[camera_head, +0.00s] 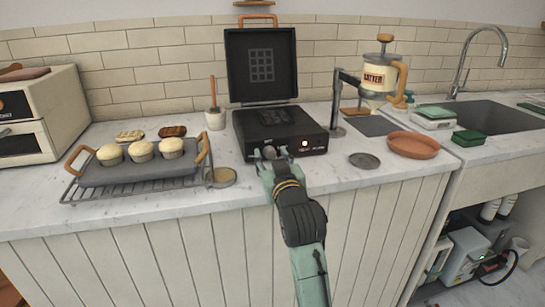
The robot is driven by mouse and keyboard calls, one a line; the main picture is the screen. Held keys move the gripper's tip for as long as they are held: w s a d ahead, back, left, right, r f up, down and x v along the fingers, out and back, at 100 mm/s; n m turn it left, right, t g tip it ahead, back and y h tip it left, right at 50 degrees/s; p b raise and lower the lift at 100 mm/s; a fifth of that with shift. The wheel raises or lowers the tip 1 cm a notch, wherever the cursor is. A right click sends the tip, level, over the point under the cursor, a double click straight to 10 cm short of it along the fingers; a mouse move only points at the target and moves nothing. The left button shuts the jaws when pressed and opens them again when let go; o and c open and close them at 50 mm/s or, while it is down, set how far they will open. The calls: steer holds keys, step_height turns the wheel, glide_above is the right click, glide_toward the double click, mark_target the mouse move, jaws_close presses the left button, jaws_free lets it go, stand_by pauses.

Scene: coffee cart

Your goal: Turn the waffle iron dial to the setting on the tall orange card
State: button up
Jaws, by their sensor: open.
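The black waffle iron (317,135) stands on the counter with its lid (235,68) raised and an orange handle on top. Its front panel has a small lit light (305,143). My gripper (267,154) is open at the left part of this front panel, its fingertips close to a round grey dial (269,151) that shows between them. I cannot tell whether the fingers touch the dial. The dial's mark and setting are too small to read. I cannot make out a tall orange card in this view.
A tray (150,174) with several muffins stands on a rack at left, near a round coaster (221,177). At right are a dark disc (364,160), a terracotta dish (413,145), a batter dispenser (379,77) and a sink (495,118). The counter's front strip is mostly clear.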

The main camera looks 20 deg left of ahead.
jaws_close()
stand_by(0.5)
steer(key=m+p, duration=0.3)
steer(key=shift+r, duration=0.15)
steer(key=shift+m+p, duration=0.9)
steer(key=shift+m, duration=0.5)
jaws_free()
